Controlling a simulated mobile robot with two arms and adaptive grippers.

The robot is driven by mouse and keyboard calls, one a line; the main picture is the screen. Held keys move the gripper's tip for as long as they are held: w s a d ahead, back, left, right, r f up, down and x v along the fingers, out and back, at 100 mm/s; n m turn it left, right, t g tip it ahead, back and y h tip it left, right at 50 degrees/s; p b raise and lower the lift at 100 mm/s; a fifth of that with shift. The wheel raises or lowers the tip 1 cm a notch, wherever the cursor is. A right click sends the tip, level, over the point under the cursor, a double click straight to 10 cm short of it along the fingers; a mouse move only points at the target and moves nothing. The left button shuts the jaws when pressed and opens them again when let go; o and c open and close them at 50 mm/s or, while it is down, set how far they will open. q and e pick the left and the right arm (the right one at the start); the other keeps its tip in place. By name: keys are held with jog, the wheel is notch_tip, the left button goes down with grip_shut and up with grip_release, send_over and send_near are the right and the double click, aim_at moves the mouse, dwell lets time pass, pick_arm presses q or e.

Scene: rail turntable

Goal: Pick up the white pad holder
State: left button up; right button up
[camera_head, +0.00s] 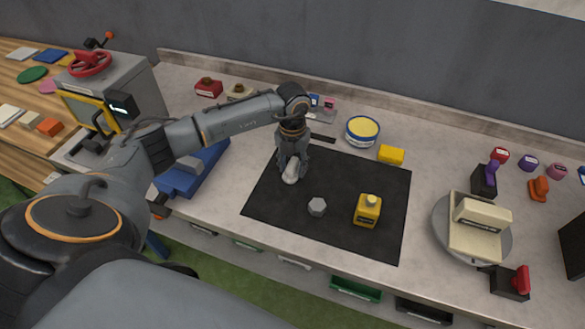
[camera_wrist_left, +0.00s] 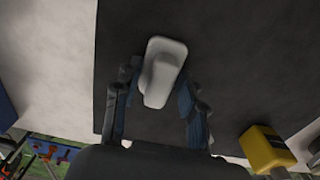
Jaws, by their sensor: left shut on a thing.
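The white pad holder (camera_head: 291,173) is at the left part of the black mat (camera_head: 342,169), low over it or on it; I cannot tell which. My left gripper (camera_head: 290,164) reaches down from above and is shut on it. In the left wrist view the pad holder (camera_wrist_left: 162,72) is a pale rounded block with a raised grip, between the two fingers of my left gripper (camera_wrist_left: 158,95). The fingers hide part of its sides in the head view. My right gripper is not in view.
On the mat are a grey hexagonal piece (camera_head: 317,207) and a yellow bottle (camera_head: 368,210). Behind stand a round blue-and-yellow tin (camera_head: 362,131) and a yellow block (camera_head: 391,155). A cream device on a round plate (camera_head: 480,228) is at right. A blue tray (camera_head: 195,166) is at left.

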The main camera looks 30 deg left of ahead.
aim_at(293, 164)
pick_arm(q)
jog(key=shift+r+b, duration=0.45)
notch_tip(293, 164, up, 2)
jog(key=shift+s+r+b, duration=0.1)
jog(key=shift+r+b, duration=0.15)
jog(key=shift+b, duration=0.35)
jog(key=s+d+r+b, duration=0.3)
jog(key=s+d+r, duration=0.4)
jog(key=s, duration=0.5)
notch_tip(293, 164, up, 3)
jog(key=shift+f+b, duration=0.2)
jog(key=shift+b, duration=0.2)
jog(key=shift+w+d, duration=0.1)
jog(key=o, duration=0.5)
jog(key=c, duration=0.4)
